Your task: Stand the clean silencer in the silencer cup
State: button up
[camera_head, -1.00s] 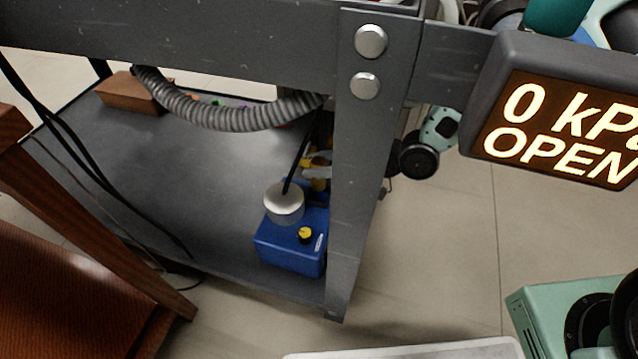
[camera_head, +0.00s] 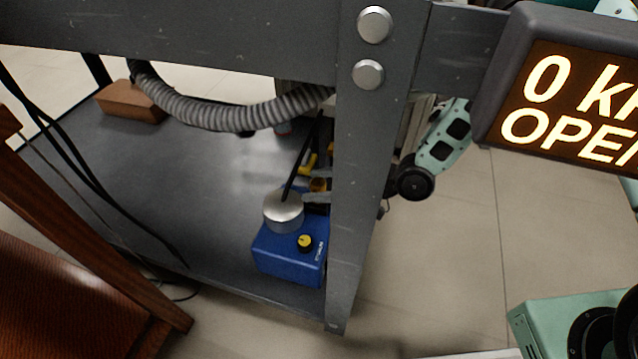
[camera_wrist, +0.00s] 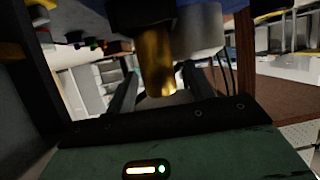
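A brass cylinder (camera_wrist: 156,62), which looks like a silencer, shows in the wrist view below a dark collar. I cannot tell whether it is the clean one. My gripper (camera_wrist: 160,98) is open, with one finger on each side of the brass and visible gaps. In the head view my gripper (camera_head: 316,198) shows only as grey fingers beside the brass part (camera_head: 318,185), partly behind the grey post. Next to them is the blue box (camera_head: 288,255) with a yellow-topped knob and a steel cylinder (camera_head: 284,212). I cannot make out a silencer cup.
The grey post (camera_head: 362,180) stands close in front of my arm. A ribbed hose (camera_head: 215,110) hangs above the lower shelf (camera_head: 170,190), which is mostly bare. A brown block (camera_head: 132,102) lies at its back. The display (camera_head: 570,110) reads 0 and OPEN.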

jog(key=shift+r, duration=0.2)
jog(key=p+v, duration=0.4)
jog(key=v, duration=0.8)
jog(key=shift+d, duration=0.15)
